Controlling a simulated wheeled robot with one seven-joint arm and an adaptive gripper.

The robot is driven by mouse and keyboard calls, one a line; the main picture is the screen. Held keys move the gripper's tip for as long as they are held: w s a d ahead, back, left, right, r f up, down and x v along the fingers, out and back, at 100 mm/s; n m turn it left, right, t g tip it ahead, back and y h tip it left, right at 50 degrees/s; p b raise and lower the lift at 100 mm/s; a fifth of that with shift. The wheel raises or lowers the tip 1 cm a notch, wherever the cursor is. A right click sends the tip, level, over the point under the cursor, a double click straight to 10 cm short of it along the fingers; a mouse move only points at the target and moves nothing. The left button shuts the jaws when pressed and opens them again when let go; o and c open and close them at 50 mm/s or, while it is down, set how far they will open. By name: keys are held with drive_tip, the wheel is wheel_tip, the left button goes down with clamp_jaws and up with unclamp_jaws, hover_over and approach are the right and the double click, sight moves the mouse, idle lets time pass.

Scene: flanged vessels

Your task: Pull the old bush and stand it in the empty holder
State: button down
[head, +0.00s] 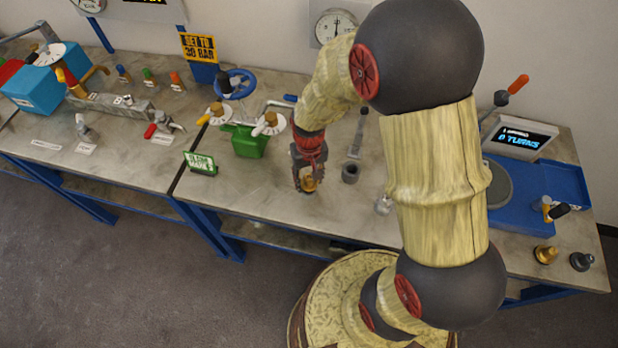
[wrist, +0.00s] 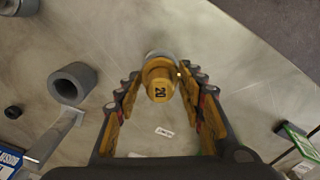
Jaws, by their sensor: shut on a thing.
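A brass bush (wrist: 158,84) marked "20" is between my gripper's fingers in the wrist view. My gripper (wrist: 160,98) is shut on it. A pale grey rim (wrist: 152,54) shows just beyond the bush; I cannot tell whether the bush sits in it or is clear of it. In the head view my gripper (head: 307,184) points down low over the bench, with a bit of the brass bush (head: 309,186) at its tips. An empty grey round holder (head: 350,172) stands on the bench to its right; it also shows at the left of the wrist view (wrist: 72,84).
A green container (head: 248,141) and a small green sign (head: 201,164) stand left of my gripper. A grey lever (head: 357,135) is behind the empty holder. A blue base (head: 520,200), a brass piece (head: 545,254) and a dark piece (head: 581,261) are at right. Bench in front is bare.

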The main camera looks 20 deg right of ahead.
sight(310, 179)
drive_tip(key=shift+f+b, duration=0.6)
drive_tip(key=shift+f, duration=0.45)
drive_tip(key=c, duration=1.1)
unclamp_jaws()
drive_tip(key=shift+o, duration=0.2)
wheel_tip(310, 179, up, 12)
drive_tip(key=shift+s+f, duration=0.15)
drive_tip(key=shift+s, duration=0.2)
drive_tip(key=s+r+n+t+b, duration=0.1)
drive_tip(key=s+r+t, duration=0.4)
drive_tip(key=s+r, duration=0.8)
wheel_tip(310, 179, up, 4)
drive_tip(key=shift+s+r+t+b, duration=0.15)
drive_tip(key=shift+t+b, duration=0.15)
drive_tip(key=shift+b, duration=0.55)
